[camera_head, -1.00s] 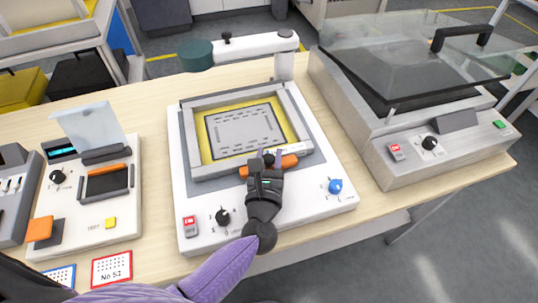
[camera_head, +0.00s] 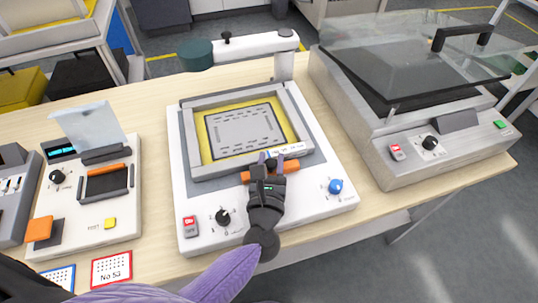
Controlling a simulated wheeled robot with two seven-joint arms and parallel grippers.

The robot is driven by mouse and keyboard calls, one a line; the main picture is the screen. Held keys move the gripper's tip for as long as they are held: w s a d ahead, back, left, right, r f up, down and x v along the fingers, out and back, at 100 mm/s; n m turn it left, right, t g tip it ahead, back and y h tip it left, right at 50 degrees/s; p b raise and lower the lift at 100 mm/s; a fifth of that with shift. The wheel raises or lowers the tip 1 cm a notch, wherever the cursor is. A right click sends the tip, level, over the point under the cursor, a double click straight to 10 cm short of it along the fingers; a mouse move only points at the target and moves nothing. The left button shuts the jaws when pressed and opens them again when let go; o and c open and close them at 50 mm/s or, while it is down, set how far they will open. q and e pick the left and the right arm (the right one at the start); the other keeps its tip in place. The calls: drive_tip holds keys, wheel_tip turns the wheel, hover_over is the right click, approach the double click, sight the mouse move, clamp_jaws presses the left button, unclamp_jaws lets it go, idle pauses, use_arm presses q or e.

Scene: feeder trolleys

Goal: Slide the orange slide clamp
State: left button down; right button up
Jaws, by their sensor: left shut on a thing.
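The orange slide clamp (camera_head: 290,167) is a short bar on the front edge of the grey frame (camera_head: 212,171) of the middle machine. Its two ends show on either side of my left gripper (camera_head: 270,161). My left gripper reaches in from the bottom of the picture and is shut on the middle of the clamp, hiding that part. Behind the clamp a pale label strip (camera_head: 292,152) shows on the frame's front edge. My right gripper is not in view.
The middle machine has a red switch (camera_head: 190,224), a black knob (camera_head: 223,217) and a blue knob (camera_head: 335,186). Its lamp arm (camera_head: 250,46) spans the back. A glass-lidded machine (camera_head: 395,160) stands at right, a tester (camera_head: 90,215) at left.

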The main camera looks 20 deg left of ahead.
use_arm(q)
drive_tip(key=shift+s+d+f, duration=0.1)
drive_tip(key=shift+s+d, duration=0.65)
drive_tip(key=shift+s, duration=0.35)
drive_tip(key=c, duration=0.7)
unclamp_jaws()
drive_tip(key=shift+c, duration=0.2)
drive_tip(key=o, duration=0.4)
drive_tip(key=shift+s+d, duration=0.1)
drive_tip(key=shift+s, duration=0.05)
wheel_tip(320, 180, up, 10)
drive_tip(key=p, duration=0.5)
drive_tip(key=shift+p, duration=0.3)
